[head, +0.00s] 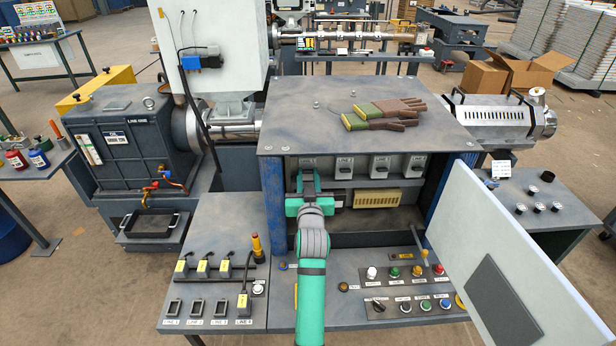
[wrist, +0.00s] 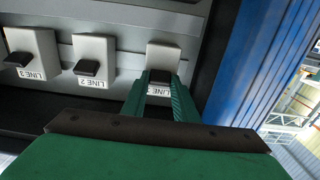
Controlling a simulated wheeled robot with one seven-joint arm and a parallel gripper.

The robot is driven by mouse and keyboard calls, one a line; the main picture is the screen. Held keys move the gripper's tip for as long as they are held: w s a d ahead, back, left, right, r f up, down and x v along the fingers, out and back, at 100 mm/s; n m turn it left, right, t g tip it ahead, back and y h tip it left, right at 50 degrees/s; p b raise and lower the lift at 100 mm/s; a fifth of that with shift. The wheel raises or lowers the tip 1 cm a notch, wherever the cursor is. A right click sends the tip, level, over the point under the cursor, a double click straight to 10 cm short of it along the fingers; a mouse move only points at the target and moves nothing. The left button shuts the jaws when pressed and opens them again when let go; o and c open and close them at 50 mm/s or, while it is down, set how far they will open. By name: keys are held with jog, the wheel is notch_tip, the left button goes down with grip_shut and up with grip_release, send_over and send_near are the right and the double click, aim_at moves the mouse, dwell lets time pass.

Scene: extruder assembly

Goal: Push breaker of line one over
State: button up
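The line one breaker (head: 308,162) is the leftmost in a row of light grey breakers inside the cabinet. It also shows in the wrist view (wrist: 163,53), with a dark lever (wrist: 160,76) and a label partly hidden by my fingers. My gripper (head: 309,183) is in front of this breaker, in the cabinet's left part. In the wrist view its green fingers (wrist: 158,92) stand apart, one at each side of the lever's end. Whether they touch the lever I cannot tell.
The line two breaker (wrist: 94,58) and line three breaker (wrist: 31,52) stand alongside. A blue cabinet post (wrist: 247,60) is close beside my gripper. The open white door (head: 500,235) stands at the right. Gloves (head: 385,112) lie on the cabinet top (head: 290,120).

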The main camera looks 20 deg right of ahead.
jog(key=shift+f, duration=0.1)
jog(key=shift+f+t+h, duration=0.25)
jog(key=shift+f+t, duration=0.05)
jog(key=shift+t, duration=0.55)
jog(key=shift+f+t+h, duration=0.25)
jog(key=shift+t+h, duration=0.05)
jog(key=shift+t, duration=0.6)
jog(key=shift+f+t+h, duration=0.25)
jog(key=shift+f+t, duration=0.05)
jog(key=shift+t, duration=0.55)
jog(key=o, duration=1.1)
jog(key=shift+c, duration=0.2)
jog(key=shift+f, duration=0.1)
jog(key=v, duration=1)
jog(key=shift+s+f, duration=0.2)
jog(key=shift+s, duration=0.15)
